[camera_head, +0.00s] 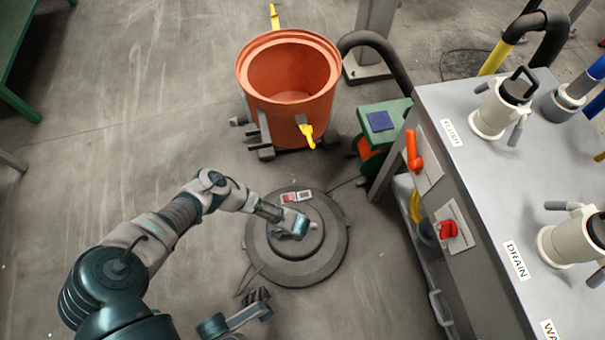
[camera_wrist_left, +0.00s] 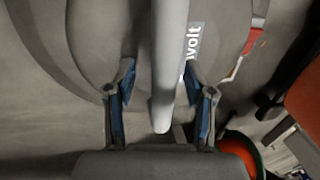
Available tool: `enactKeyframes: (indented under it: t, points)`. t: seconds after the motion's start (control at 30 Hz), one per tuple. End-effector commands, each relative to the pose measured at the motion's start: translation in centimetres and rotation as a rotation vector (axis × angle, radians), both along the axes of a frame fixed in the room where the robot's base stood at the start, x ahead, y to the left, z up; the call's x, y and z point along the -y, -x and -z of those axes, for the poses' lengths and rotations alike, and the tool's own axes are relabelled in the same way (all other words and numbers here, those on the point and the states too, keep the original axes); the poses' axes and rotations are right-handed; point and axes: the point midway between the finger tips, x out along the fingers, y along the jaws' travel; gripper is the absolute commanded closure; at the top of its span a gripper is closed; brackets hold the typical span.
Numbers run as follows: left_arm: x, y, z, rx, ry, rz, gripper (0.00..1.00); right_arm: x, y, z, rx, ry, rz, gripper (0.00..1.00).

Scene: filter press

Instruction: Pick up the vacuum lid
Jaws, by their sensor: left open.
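The vacuum lid (camera_head: 331,249) is a round, dark grey, stepped disc lying flat on the concrete floor, with a small red-and-white label on top. My left gripper (camera_head: 292,224) is over the lid's middle and hides part of it. In the left wrist view the lid (camera_wrist_left: 95,40) fills the background, and its grey bar handle (camera_wrist_left: 170,70) runs upright through the picture. My left gripper (camera_wrist_left: 160,95) is open, with one blue-padded finger on each side of the bar, a gap showing on both sides.
The orange vacuum drum (camera_head: 290,108) stands open-topped behind the lid, with yellow latches. A green-and-orange unit (camera_head: 382,128) stands beside it. A grey bench (camera_head: 480,190) with valves and red handles is close on the right. The floor to the left is clear.

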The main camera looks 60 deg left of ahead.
Motion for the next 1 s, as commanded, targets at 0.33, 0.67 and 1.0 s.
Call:
enactKeyframes:
  t: [0.33,0.67,1.0]
  points:
    - [-0.20,-0.20,0.24,0.004,0.001,-0.001,0.46,-0.18,0.06,-0.34,0.015,0.000,-0.001,0.58]
    - [-0.12,-0.15,0.58,0.003,-0.001,-0.001,0.46,-0.16,-0.42,0.00,0.008,0.001,-0.001,0.58]
    - [-0.16,-0.15,0.81,0.003,0.001,0.000,0.46,-0.15,-0.39,0.00,0.009,0.000,-0.001,0.58]
